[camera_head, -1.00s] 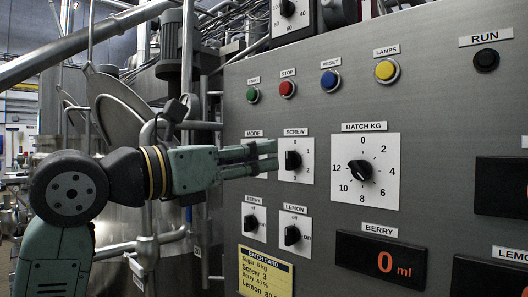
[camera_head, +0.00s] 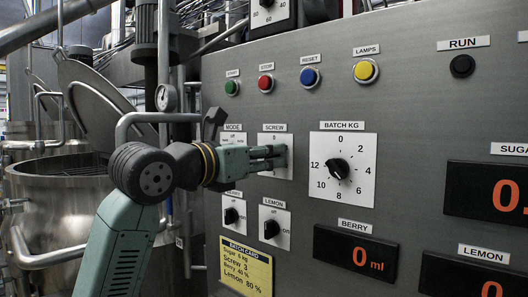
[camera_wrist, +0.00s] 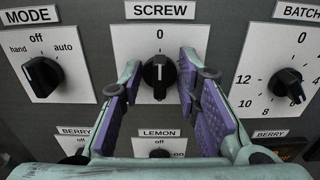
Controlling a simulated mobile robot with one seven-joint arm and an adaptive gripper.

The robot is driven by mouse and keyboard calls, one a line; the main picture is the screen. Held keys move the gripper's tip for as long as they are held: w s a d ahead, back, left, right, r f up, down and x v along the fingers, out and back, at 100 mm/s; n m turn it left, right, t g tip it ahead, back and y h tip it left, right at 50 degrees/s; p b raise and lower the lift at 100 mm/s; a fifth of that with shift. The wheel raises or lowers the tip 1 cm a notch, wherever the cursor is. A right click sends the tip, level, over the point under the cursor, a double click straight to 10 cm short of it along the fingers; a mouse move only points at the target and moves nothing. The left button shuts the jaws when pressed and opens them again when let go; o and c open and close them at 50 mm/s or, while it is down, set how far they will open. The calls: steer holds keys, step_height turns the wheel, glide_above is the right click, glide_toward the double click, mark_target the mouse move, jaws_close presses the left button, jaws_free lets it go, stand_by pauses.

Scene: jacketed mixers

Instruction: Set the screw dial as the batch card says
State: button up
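The screw dial (camera_wrist: 159,73) is a black knob with a white line on a white plate, under the label SCREW. The line runs upright, with the 0 above it; the other numbers are hidden by my fingers. My gripper (camera_wrist: 159,75) is open, one purple-padded finger on each side of the knob, with small gaps showing. In the head view my gripper (camera_head: 283,155) covers most of the dial's plate (camera_head: 276,139). The yellow batch card (camera_head: 245,267) reads Sugar 6 kg, Screw 3, Berry 40 %, Lemon 80 %.
The mode dial (camera_wrist: 42,75) is left of the screw dial and the batch kg dial (camera_head: 338,169) right. The berry (camera_head: 231,215) and lemon (camera_head: 271,229) dials sit close below. Push buttons, including the red stop (camera_head: 266,83), are above.

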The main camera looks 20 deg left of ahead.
steer(key=shift+c, duration=0.6)
jaws_close()
